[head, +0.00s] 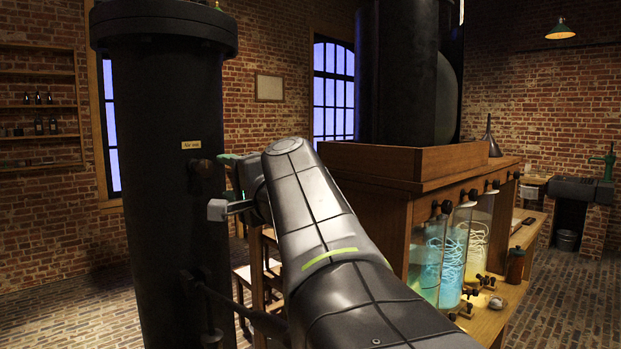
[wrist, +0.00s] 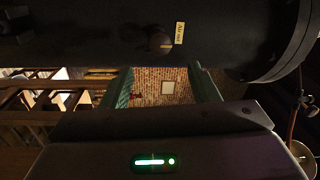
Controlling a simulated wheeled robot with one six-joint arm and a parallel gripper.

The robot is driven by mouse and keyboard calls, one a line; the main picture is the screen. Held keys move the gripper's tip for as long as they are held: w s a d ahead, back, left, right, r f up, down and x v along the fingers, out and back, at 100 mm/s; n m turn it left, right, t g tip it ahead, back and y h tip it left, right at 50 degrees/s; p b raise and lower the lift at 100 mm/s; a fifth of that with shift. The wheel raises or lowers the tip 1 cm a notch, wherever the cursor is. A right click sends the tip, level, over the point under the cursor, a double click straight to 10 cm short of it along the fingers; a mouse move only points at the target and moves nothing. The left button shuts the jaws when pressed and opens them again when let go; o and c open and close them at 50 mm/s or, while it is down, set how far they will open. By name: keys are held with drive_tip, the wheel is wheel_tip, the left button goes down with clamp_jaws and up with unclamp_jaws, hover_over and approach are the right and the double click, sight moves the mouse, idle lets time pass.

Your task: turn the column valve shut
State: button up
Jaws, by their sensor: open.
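The black column (head: 160,110) stands upright at the left in the head view. It crosses the top of the wrist view (wrist: 90,45), lying sideways there. A small dark brown knob (head: 203,174), which looks like the valve, sticks out of its side below a pale label (head: 191,145). In the wrist view the knob (wrist: 159,42) sits beside the label (wrist: 179,32). My gripper (head: 231,160) is close to the right of the knob, partly hidden by my arm. Its teal fingers (wrist: 163,85) are apart, with only the far wall between them. The knob is outside them.
Dark pipework (head: 235,300) runs from the column low down, behind my arm. A wooden bench (head: 400,205) with glass jars (head: 452,262) of coloured liquid stands at the right. A stool (head: 246,275) is behind my arm. Brick floor (head: 575,300) is clear at far right.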

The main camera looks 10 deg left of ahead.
sight(208, 169)
drive_tip(key=shift+v, duration=1.2)
drive_tip(key=shift+w+a, duration=0.1)
drive_tip(key=p+x, duration=0.2)
drive_tip(key=x, duration=1.1)
drive_tip(key=shift+w+a+p, duration=0.15)
drive_tip(key=shift+a+p, duration=0.15)
drive_tip(key=shift+p, duration=0.1)
drive_tip(key=shift+d, duration=0.1)
